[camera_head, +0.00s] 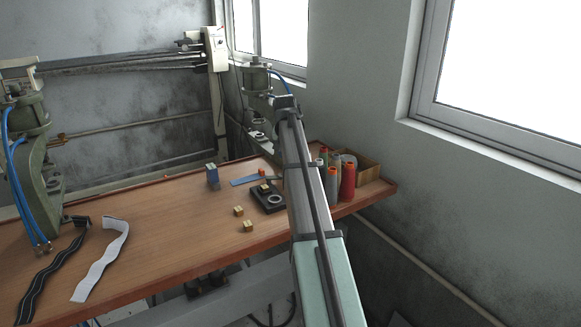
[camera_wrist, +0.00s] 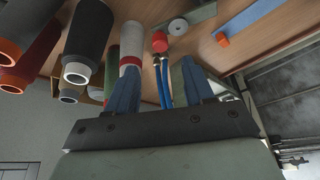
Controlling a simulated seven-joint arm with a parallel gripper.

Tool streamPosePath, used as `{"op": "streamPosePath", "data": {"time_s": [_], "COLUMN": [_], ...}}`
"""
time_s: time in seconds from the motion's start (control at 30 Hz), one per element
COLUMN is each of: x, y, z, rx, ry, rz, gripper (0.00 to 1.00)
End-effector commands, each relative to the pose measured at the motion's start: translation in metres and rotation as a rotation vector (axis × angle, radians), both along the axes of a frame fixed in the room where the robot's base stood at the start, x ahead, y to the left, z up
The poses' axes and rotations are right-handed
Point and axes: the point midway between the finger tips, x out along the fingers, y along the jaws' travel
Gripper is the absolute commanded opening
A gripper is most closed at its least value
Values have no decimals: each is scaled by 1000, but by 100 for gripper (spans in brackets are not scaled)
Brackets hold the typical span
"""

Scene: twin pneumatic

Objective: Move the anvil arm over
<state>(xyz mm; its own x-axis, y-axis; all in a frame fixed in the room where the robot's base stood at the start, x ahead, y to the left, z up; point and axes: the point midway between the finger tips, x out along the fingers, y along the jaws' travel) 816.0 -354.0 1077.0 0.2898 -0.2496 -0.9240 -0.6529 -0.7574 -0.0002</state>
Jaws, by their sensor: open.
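My gripper (camera_wrist: 158,70) is open in the wrist view, with its two blue fingers apart and blue hoses with brass fittings and a red cap (camera_wrist: 159,42) showing between and beyond them. I see nothing clamped. In the camera_head view my arm reaches up to a green pneumatic press (camera_head: 257,78) at the back, by the window, and hides part of it. A second green press (camera_head: 38,150) with blue hoses stands at the left. I cannot clearly make out which part is the anvil arm, nor whether my fingers touch anything.
The wooden table (camera_head: 160,225) bears a black strap (camera_head: 52,262), a white strap (camera_head: 103,258), small blocks (camera_head: 248,226) and a black device (camera_head: 267,197). Thread spools (camera_head: 347,182) stand right of my arm and show close by in the wrist view (camera_wrist: 88,40). The table's front middle is clear.

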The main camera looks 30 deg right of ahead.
Motion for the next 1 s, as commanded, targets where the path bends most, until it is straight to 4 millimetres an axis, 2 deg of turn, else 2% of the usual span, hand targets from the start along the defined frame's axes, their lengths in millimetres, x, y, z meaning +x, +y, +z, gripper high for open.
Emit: {"op": "streamPosePath", "data": {"time_s": [0.2,0.4,0.6,0.93,1.0], "x": [11,19,22,23,23], "y": [-10,-16,-19,-19,-19], "z": [-36,-59,-70,-71,-71], "rx": [1,1,0,-1,-1], "ry": [2,1,0,-1,-1], "rz": [0,0,0,0,0], "gripper": [52,52,52,52,46]}}
